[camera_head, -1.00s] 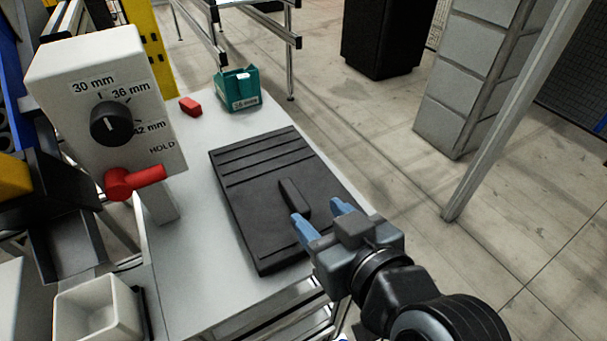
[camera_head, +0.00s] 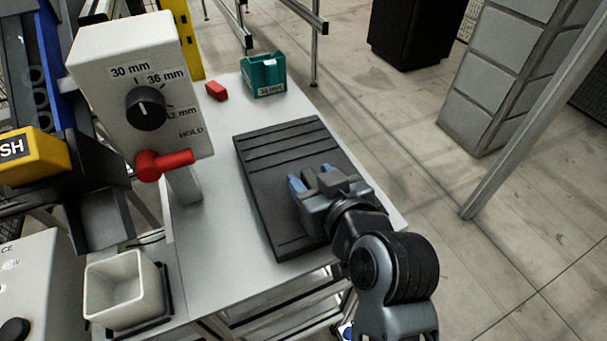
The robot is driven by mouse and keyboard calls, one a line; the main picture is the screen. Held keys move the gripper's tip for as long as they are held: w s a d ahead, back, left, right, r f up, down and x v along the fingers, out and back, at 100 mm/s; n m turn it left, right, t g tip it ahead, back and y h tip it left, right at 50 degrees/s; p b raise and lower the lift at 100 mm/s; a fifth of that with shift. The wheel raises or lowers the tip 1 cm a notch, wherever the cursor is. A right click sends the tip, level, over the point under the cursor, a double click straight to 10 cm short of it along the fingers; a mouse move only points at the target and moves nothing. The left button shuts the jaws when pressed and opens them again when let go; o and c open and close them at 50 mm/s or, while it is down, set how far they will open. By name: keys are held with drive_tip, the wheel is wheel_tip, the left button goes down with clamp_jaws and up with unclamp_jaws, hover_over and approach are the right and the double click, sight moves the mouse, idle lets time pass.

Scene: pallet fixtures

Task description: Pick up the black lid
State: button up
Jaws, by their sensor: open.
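The black lid (camera_head: 268,205) lies flat on the pale table, a dark rectangular slab with raised ribs across its far end. In this view its raised handle is hidden behind my gripper. My gripper (camera_head: 312,178) is over the right middle part of the lid, with its blue fingers apart and pointing toward the far end. I cannot tell whether the fingers touch the lid or sit around the handle.
A white post box (camera_head: 135,90) with a black knob and a red lever (camera_head: 165,164) stands left of the lid. A red block (camera_head: 216,91) and a teal bin (camera_head: 264,75) sit beyond it. A white cup (camera_head: 124,290) is at the lower left. Bare table (camera_head: 222,245) shows left of the lid.

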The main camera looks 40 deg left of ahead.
drive_tip(key=shift+c, duration=0.3)
clamp_jaws()
drive_tip(key=shift+r, duration=0.15)
idle(0.3)
